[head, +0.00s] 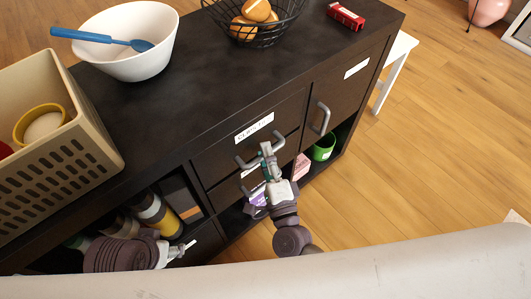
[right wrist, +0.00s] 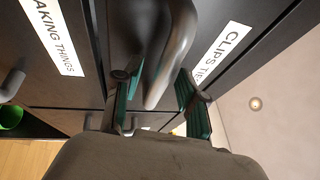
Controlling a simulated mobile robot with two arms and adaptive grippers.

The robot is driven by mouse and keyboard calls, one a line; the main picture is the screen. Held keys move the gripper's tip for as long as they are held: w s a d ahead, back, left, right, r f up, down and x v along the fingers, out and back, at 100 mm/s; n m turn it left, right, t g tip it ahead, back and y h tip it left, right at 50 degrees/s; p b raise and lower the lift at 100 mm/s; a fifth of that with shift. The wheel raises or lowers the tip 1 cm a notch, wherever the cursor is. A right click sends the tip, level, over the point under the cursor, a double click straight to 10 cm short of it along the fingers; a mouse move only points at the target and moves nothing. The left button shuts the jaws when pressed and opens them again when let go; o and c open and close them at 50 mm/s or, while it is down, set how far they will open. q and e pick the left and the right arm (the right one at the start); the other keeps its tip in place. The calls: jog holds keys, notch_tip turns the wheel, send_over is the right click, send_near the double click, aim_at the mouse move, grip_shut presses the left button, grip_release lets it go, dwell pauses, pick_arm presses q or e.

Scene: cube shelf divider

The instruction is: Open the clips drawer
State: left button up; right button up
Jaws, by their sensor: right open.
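The clips drawer (head: 222,155) is the upper of two stacked drawers in a dark shelf unit, shut, with a white label (head: 254,127). The right wrist view shows this label reading "CLIPS TIE…" (right wrist: 222,55). Its grey bar handle (right wrist: 175,50) lies between the spread fingers of my right gripper (right wrist: 155,103), with gaps visible beside it. In the head view the right gripper (head: 267,156) is at that handle and hides part of it. My left gripper (head: 180,250) is low at the left, in front of the shelf; its fingers are too small to read.
A door with a handle (head: 322,118) is to the right. A bowl (head: 135,45), wire basket (head: 250,28) and beige crate (head: 95,135) stand on top.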

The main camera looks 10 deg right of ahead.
jog(key=shift+w, duration=0.15)
jog(key=shift+c, duration=0.3)
grip_shut()
jog(key=shift+s+d, duration=0.2)
jog(key=shift+s, duration=0.15)
jog(key=s+d+p, duration=0.2)
jog(key=s+d, duration=0.7)
jog(key=s, duration=0.4)
jog(key=shift+s, duration=0.35)
pick_arm(q)
jog(key=x, duration=0.7)
jog(key=shift+s+f, duration=0.2)
jog(key=shift+s, duration=0.05)
pick_arm(e)
jog(key=shift+o, duration=0.3)
grip_release()
pick_arm(q)
jog(key=shift+d, duration=0.15)
